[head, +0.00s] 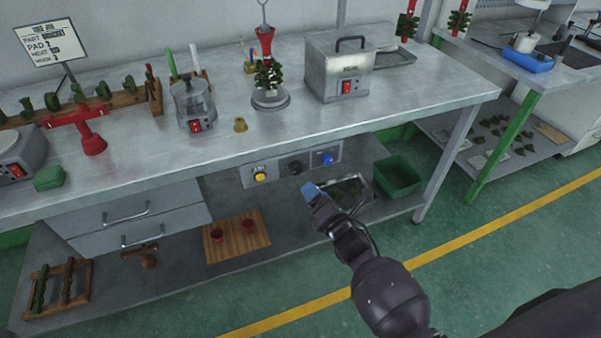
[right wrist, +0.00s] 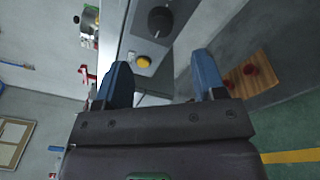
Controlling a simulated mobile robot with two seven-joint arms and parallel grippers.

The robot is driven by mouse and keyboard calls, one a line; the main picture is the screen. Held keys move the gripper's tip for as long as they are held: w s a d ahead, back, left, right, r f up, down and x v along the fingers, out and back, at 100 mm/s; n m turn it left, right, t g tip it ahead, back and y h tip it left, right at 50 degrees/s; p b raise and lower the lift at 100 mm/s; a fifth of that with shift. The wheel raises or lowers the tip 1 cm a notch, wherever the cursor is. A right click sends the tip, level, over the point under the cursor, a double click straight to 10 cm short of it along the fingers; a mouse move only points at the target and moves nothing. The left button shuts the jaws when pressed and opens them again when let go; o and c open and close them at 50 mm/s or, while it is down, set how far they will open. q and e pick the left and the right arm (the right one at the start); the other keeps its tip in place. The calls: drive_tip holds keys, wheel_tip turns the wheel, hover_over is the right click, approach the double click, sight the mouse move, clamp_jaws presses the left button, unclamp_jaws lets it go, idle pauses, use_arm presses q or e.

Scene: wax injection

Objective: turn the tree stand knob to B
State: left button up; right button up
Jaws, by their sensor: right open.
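The tree stand (head: 271,102) is a round grey base on the bench top, holding a small dark green tree (head: 268,76). A control panel (head: 276,176) on the bench's front edge carries a black round knob (head: 295,168), between a yellow button (head: 260,176) and a blue one (head: 326,158). The black knob also shows in the right wrist view (right wrist: 160,20), ahead of the fingers; its pointer and any letters are too small to read. My right gripper (head: 312,190) is open and empty, in front of and below the panel, apart from it. My left gripper is out of view.
A steel box with a red switch (head: 340,72) and a clear pot (head: 194,103) stand on the bench. Below are a green bin (head: 396,176), a tray (head: 347,191) behind my right gripper, and a wooden board with red cups (head: 236,239). The floor in front is clear.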

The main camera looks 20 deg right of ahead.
sight(298, 171)
drive_tip(key=w, duration=0.5)
drive_tip(key=w+a+b, duration=0.1)
drive_tip(key=w, duration=0.1)
drive_tip(key=shift+w+f, duration=0.1)
drive_tip(key=shift+w, duration=0.8)
drive_tip(key=shift+a, duration=0.1)
drive_tip(key=c, duration=0.9)
